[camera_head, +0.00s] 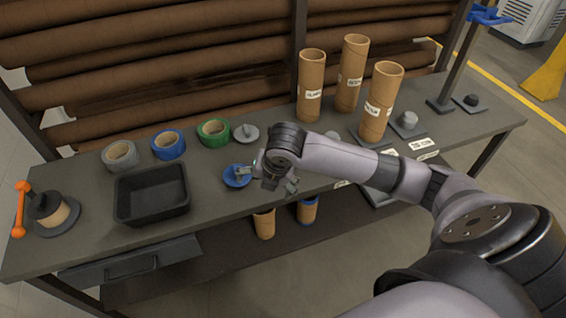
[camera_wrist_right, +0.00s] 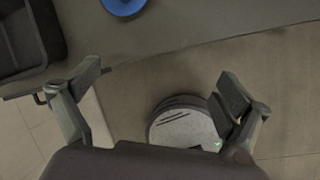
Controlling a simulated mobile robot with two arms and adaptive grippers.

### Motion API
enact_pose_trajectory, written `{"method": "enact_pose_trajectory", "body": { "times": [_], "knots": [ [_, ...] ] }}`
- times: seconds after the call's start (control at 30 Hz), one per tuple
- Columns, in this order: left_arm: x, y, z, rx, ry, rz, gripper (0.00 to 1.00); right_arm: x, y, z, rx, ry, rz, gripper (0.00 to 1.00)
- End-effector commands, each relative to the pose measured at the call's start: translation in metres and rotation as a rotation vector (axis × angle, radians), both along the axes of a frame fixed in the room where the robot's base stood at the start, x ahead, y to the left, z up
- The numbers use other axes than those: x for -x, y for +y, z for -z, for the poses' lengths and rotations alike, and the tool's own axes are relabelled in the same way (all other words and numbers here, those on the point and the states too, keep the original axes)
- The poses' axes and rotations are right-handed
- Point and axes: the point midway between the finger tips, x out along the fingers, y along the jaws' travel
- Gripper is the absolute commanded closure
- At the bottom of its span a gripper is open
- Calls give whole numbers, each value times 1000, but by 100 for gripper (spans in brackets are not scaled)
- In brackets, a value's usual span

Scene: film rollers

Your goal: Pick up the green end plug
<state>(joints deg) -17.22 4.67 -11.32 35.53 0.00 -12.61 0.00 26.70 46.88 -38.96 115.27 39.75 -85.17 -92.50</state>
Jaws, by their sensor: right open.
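I cannot make out a green end plug in either view; my right arm hides part of the bench. A blue end plug (camera_head: 237,176) lies near the bench's front edge, and it also shows at the top of the right wrist view (camera_wrist_right: 124,4). A grey end plug (camera_head: 246,133) lies farther back. My right gripper (camera_head: 268,184) is just right of the blue plug, by the front edge. In the right wrist view its fingers (camera_wrist_right: 161,78) are spread with nothing between them. My left gripper is out of view.
Grey, blue and green tape rolls (camera_head: 214,132) line the back of the bench. A black tray (camera_head: 152,210) and an orange-handled tool (camera_head: 20,208) stand left. Upright cardboard tubes (camera_head: 311,85) stand right of centre. Two more tubes (camera_head: 264,224) are below the bench top.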

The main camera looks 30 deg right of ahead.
Motion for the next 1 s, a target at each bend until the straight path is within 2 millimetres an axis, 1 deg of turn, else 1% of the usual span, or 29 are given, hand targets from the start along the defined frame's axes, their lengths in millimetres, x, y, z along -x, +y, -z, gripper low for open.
{"method": "enact_pose_trajectory", "body": {
  "times": [0.03, 0.1, 0.2, 0.3, 0.37, 0.47, 0.8, 0.9, 1.0],
  "knots": [
    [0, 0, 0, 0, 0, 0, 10, -18, -29, -17, 84, -9, -82, 4],
    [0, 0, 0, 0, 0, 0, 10, -31, -57, -34, 165, -3, -188, 4],
    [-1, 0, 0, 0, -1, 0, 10, -43, -89, -54, 245, 8, -294, 4],
    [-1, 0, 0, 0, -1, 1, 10, -48, -109, -67, 288, 17, -354, 4],
    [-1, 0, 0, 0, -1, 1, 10, -50, -115, -69, 299, 22, -374, 4],
    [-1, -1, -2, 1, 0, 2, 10, -54, -119, -61, 305, 25, -387, 4],
    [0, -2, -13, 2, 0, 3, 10, -81, -126, 5, 304, 26, -386, 4],
    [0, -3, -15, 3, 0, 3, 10, -87, -128, 22, 306, 24, -387, 4],
    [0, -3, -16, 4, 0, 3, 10, -92, -129, 34, 305, 23, -387, 4]
  ]
}}
